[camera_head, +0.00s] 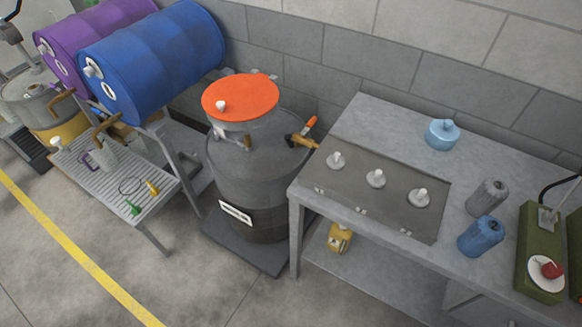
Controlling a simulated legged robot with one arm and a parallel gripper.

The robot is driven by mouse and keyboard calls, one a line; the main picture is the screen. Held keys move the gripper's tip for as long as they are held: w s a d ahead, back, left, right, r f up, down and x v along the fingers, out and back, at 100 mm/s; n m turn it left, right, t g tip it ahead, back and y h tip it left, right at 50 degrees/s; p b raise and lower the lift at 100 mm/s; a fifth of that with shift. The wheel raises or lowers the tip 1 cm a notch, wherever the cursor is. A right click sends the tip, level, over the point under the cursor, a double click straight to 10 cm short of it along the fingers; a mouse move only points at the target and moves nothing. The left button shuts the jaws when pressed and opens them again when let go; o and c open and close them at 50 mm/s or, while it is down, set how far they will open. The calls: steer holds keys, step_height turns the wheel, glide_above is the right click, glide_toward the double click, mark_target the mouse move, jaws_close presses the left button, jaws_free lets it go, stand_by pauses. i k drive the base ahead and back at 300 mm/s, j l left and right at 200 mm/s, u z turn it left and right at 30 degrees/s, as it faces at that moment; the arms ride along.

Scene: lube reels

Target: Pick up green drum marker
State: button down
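A small green piece (133,208), which looks like the green drum marker, lies near the front edge of the slatted grey shelf (98,178) below the blue drum. It is small in the picture and its exact shape is hard to tell. A yellow piece (152,187) of similar size lies just behind it to the right. A thin dark ring (130,186) lies behind the green piece. My gripper is not in view.
A blue drum (152,60) and a purple drum (85,40) lie on a rack above the shelf. A grey drum with an orange lid (255,165) stands right of the shelf. A metal bench (375,118) fills the right side. Floor with a yellow line (78,248) is clear in front.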

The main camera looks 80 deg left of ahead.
mark_target(136, 211)
steer(key=u, duration=3.05)
